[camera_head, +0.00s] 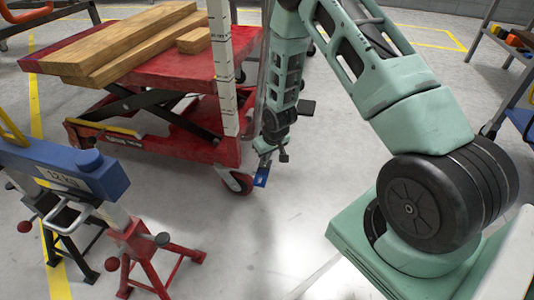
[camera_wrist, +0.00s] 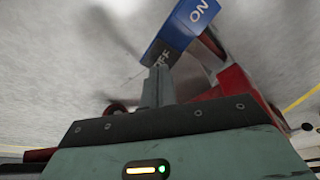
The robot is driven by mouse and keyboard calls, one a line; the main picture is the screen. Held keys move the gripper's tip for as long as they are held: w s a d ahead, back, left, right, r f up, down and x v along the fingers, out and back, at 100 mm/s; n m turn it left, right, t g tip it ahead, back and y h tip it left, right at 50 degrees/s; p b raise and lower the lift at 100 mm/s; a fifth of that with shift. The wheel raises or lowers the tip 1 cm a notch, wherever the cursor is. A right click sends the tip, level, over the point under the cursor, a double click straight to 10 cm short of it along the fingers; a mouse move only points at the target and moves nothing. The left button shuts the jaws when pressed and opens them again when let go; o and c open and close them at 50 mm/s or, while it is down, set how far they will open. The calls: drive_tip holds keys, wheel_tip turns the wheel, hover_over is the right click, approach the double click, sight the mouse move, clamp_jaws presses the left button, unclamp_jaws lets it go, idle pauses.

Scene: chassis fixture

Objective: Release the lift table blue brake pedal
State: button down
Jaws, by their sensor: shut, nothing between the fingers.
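The red lift table (camera_head: 205,75) stands at the upper left in the head view. Its blue brake pedal (camera_head: 261,178) sits low beside the caster (camera_head: 237,182) at its near right corner. In the wrist view the pedal (camera_wrist: 194,18) has "ON" on its outer part and "OFF" on the part nearer my fingers. My gripper (camera_head: 266,158) points down just above the pedal, shut and empty. In the wrist view the closed fingertips (camera_wrist: 160,72) overlap the pedal's "OFF" end. I cannot tell whether they touch it.
Wooden planks (camera_head: 130,42) lie on the lift table. A white marked post (camera_head: 222,70) rises in front of its right part. A blue beam marked 12 kg (camera_head: 65,175) with red and black stands is at the lower left. The floor right of the pedal is clear.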

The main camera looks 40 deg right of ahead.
wheel_tip(320, 180, down, 2)
drive_tip(key=shift+f+b, duration=0.15)
drive_tip(key=shift+b, duration=0.35)
wheel_tip(320, 180, up, 8)
drive_tip(key=p, duration=0.7)
drive_tip(key=shift+f, duration=0.35)
